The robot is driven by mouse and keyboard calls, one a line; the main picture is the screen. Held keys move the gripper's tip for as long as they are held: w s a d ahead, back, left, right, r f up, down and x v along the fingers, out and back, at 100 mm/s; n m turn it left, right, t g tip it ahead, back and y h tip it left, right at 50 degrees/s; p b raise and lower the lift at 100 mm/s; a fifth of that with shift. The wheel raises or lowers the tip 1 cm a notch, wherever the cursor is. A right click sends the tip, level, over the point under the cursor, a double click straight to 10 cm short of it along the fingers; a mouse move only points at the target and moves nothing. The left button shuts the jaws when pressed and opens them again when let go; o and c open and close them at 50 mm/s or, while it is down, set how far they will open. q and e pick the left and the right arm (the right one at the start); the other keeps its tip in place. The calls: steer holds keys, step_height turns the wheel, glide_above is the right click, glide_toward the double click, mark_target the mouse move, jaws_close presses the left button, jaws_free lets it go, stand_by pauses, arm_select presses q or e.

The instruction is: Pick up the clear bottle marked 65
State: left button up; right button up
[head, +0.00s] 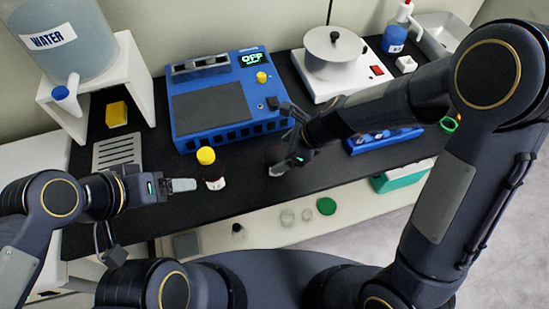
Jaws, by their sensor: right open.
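No marking 65 is legible on any bottle. A dark, rounded shape (273,153) shows beside my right gripper, largely covered by it; I cannot tell whether it is the clear bottle. My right gripper (278,170) is open, low over the black bench in front of the blue machine. My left gripper (183,185) is seen side-on, its fingertips pointing right, just left of a dark bottle with a yellow cap and white label (214,184). I cannot tell whether the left jaws are open or whether they touch that bottle.
The blue machine (212,105) stands behind the bench centre. A hot plate with a pot (334,52) is at the back right. A water tank (70,40) sits on a white stand at left.

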steer(key=x, duration=0.2)
steer(key=shift+f, duration=0.3)
steer(key=c, duration=1.1)
steer(key=shift+r, duration=0.15)
